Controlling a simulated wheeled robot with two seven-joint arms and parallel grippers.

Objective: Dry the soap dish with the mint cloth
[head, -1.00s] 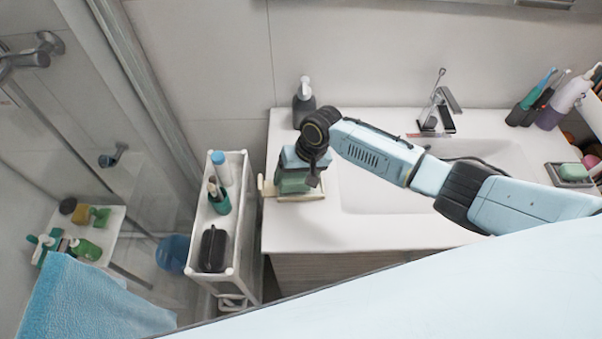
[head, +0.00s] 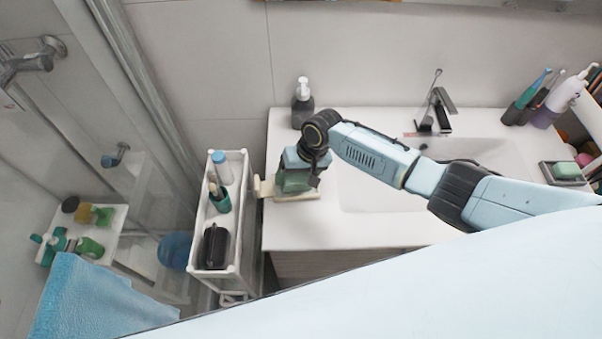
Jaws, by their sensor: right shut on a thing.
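My right gripper (head: 298,173) is at the back left part of the white counter, pointing down and shut on a green piece that looks like the mint cloth (head: 292,182). The cloth is partly hidden by the gripper. Just under it is a flat beige tray-like piece (head: 306,195) at the counter's left edge; whether the cloth touches it is unclear. A dark grey soap dish (head: 549,172) with a green and a pink piece in it stands at the right of the sink. My left gripper is not in view.
A grey pump bottle (head: 303,108) stands behind the gripper. The sink and tap (head: 442,108) are to the right. A white cart (head: 238,245) with bottles and a black case stands left of the counter. The counter's front left is clear.

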